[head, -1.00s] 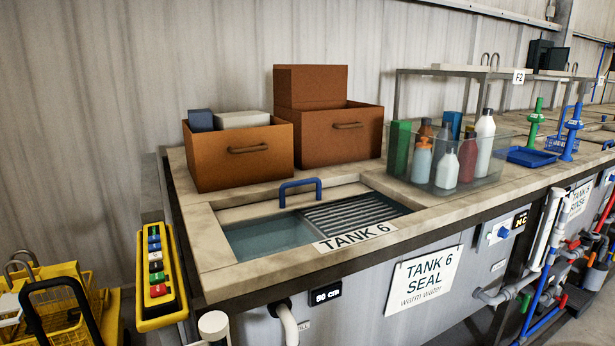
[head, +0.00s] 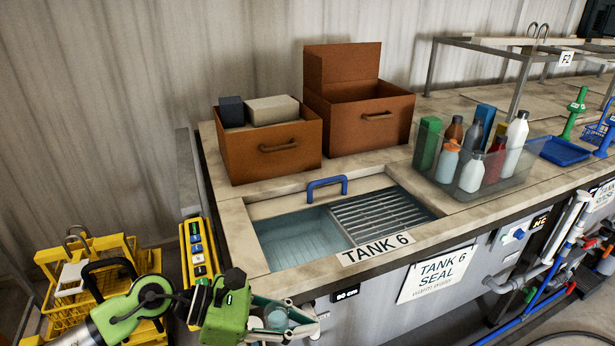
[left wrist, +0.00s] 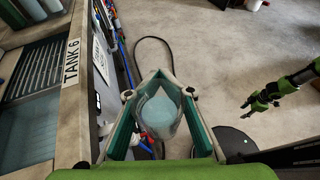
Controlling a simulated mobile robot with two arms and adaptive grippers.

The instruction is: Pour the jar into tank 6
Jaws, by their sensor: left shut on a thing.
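Tank 6 (head: 240,238) is a sunken basin in the counter. Its left part shows open water (head: 298,238); a slatted grate (head: 382,215) covers the right part. A blue handle (head: 327,187) stands at its back edge. My left gripper (head: 303,322) is in front of the counter, below and outside the tank's front left corner. It is shut on a clear jar (head: 277,317). In the left wrist view the jar (left wrist: 158,114) sits between the fingers with pale bluish content; tank 6 (left wrist: 28,125) is to the left. My right gripper (left wrist: 258,102) shows at the right there, its jaws unclear.
A yellow button pendant (head: 198,250) hangs at the counter's left end. Yellow baskets (head: 62,298) stand at lower left. Brown boxes (head: 262,165) and a clear bin of bottles (head: 505,178) stand behind and right of the tank. Open floor (left wrist: 225,45) lies in front.

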